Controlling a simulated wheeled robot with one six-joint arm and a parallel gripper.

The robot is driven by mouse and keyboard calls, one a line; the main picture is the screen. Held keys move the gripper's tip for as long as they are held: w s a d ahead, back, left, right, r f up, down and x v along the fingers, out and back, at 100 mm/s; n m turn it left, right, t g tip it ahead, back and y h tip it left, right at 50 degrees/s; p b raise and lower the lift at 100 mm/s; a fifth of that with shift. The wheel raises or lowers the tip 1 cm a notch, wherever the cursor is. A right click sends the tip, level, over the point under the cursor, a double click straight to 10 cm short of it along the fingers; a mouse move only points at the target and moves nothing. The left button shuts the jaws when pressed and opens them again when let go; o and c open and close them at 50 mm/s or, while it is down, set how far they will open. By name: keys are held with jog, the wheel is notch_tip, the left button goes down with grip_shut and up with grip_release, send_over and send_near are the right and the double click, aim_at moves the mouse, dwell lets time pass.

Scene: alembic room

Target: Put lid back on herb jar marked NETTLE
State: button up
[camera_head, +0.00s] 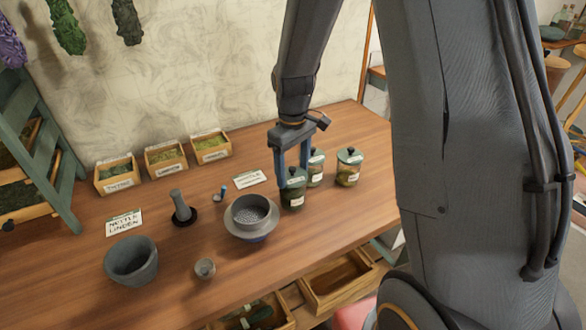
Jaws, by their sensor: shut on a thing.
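My gripper (294,179) points down over the nearest of three glass herb jars (292,199) on the wooden table. Its blue fingers are shut on a dark green lid (296,174) at the top of this jar. I cannot tell whether the lid rests on the rim or is held just above it. The jar stands upright with a pale label, too small to read, so I cannot confirm that it is the NETTLE jar. Two other labelled jars, one behind (316,174) and one to the right (348,170), have dark green lids on.
A grey strainer bowl (251,228) stands close left of the jar. Herb boxes (165,157) line the wall. Open drawers (338,283) show below the table's front edge.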

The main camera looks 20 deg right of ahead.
jog(key=o, duration=1.5)
jog(key=shift+r, duration=0.1)
jog(key=shift+r+p, duration=2.7)
jog(key=shift+r, duration=0.75)
jog(key=shift+c, duration=0.5)
grip_shut()
jog(key=shift+f, duration=0.2)
